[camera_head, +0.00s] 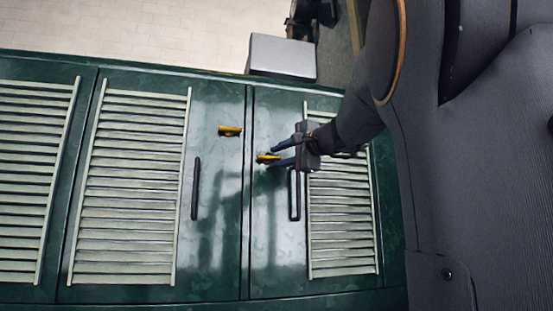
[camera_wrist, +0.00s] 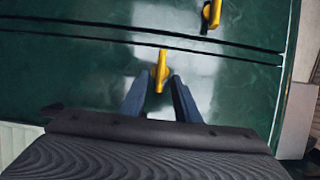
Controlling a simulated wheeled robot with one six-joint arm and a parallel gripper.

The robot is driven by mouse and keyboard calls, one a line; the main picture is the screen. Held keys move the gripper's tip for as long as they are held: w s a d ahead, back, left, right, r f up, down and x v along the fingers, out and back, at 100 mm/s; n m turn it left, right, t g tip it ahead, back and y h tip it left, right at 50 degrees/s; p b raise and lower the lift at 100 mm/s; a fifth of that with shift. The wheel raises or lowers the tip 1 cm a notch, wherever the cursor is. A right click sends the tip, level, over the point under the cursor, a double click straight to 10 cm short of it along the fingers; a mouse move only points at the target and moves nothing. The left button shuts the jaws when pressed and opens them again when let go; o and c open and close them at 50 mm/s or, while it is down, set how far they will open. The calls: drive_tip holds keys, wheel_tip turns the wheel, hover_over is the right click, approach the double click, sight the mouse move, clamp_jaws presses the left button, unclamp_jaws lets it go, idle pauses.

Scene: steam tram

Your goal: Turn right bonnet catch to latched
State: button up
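The right bonnet catch (camera_head: 268,157) is a small yellow lever on the green panel, just right of the vertical seam. It lies roughly crosswise to the seam in the head view. In the wrist view the catch (camera_wrist: 160,72) points away from me towards the seam. My gripper (camera_head: 273,158) has its two blue fingers apart, one on each side of the catch. The wrist view shows a gap between each finger of my gripper (camera_wrist: 160,82) and the catch, with nothing gripped. Another yellow catch (camera_head: 229,131) sits left of the seam; it also shows in the wrist view (camera_wrist: 212,14).
Black bar handles stand on the left panel (camera_head: 195,188) and the right panel (camera_head: 294,196). Pale slatted louvres (camera_head: 130,190) flank them. A grey box (camera_head: 282,56) lies beyond the panel's top edge. Pale tiled floor (camera_head: 150,30) shows beyond.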

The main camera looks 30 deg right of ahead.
drive_tip(key=s, duration=0.6)
drive_tip(key=shift+s+d, duration=0.2)
drive_tip(key=shift+d, duration=0.2)
